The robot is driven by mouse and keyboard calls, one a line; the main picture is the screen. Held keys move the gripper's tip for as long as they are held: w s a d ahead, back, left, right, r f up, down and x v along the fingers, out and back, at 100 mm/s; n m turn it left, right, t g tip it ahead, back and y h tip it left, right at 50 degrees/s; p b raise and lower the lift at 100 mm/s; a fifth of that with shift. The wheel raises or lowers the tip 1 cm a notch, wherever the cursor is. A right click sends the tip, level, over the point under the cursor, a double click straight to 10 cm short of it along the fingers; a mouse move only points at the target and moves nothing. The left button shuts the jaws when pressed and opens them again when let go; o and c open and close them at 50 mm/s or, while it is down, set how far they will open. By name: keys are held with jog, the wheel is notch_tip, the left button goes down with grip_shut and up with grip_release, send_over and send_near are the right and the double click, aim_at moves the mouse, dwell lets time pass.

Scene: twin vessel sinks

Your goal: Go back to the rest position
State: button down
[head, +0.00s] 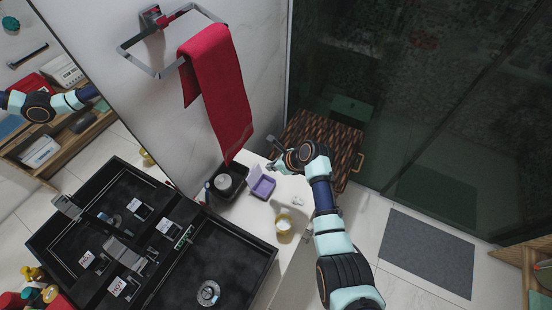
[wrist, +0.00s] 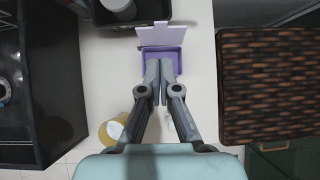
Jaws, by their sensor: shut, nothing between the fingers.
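My gripper (wrist: 160,64) is shut and empty, its two fingertips together in the wrist view. The fingertips overlap the near edge of a small open purple box (wrist: 179,62), whose pale lid (wrist: 163,35) stands up at the back. I cannot tell the height between them. In the head view, my arm reaches up from the bottom right and bends left over the white counter (head: 256,212). The purple box (head: 264,187) lies below and left of my wrist there.
A yellow cup (head: 284,226) stands on the counter near my forearm. A black tray (head: 226,184) holds a round container. Black twin sinks (head: 230,262) fill the lower left. A red towel (head: 215,85) hangs above. A brown woven hamper (wrist: 265,85) stands right of the counter.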

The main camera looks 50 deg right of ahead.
jog(key=v, duration=0.2)
jog(key=shift+s+r, duration=0.15)
jog(key=shift+r, duration=0.1)
jog(key=a+r+n+t, duration=0.1)
jog(key=a+r+n, duration=0.4)
jog(key=a+n, duration=0.4)
jog(key=w+a+r+n+t+h, duration=0.1)
jog(key=a+r+n, duration=0.4)
jog(key=a+n, duration=0.4)
jog(key=a+r+n+t, duration=0.1)
jog(key=a+r+n, duration=0.55)
jog(key=a, duration=0.45)
jog(key=s+a+r+n+t, duration=0.2)
jog(key=s+a+r+n, duration=0.55)
jog(key=n, duration=0.25)
notch_tip(320, 180, up, 15)
jog(key=p, duration=1.6)
jog(key=shift+w+d, duration=0.15)
